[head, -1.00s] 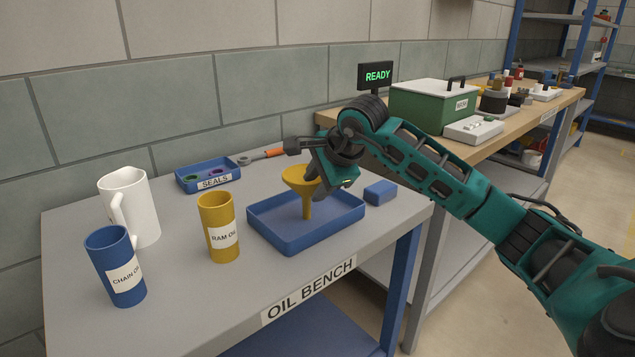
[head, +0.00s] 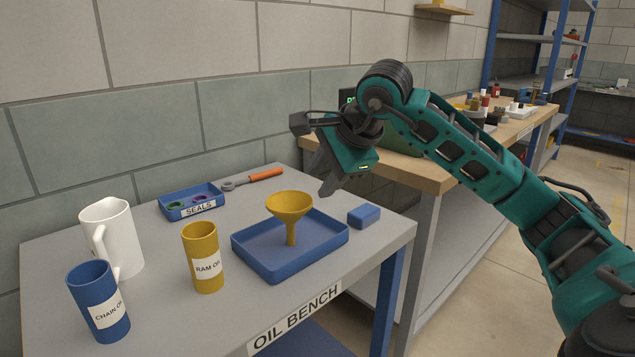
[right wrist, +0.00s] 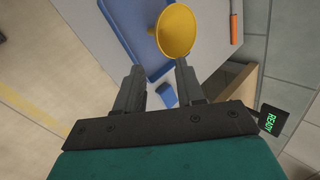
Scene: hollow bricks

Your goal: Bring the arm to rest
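My right arm reaches in from the right in the head view. Its gripper (head: 328,186) hangs in the air above the back right of the oil bench (head: 170,310), to the right of the yellow funnel (head: 290,204). In the right wrist view the two fingers (right wrist: 157,75) stand apart with nothing held between them. The funnel stands upright in the blue tray (head: 262,268), apart from the gripper, and also shows in the right wrist view (right wrist: 175,30). My left gripper is not in view.
On the bench are a blue block (head: 364,215), a yellow ram oil cup (head: 203,262), a blue chain oil mug (head: 98,300), a white jug (head: 118,240), a seals tray (head: 190,203) and an orange-handled tool (head: 265,174). A wooden bench (head: 425,176) stands behind my arm.

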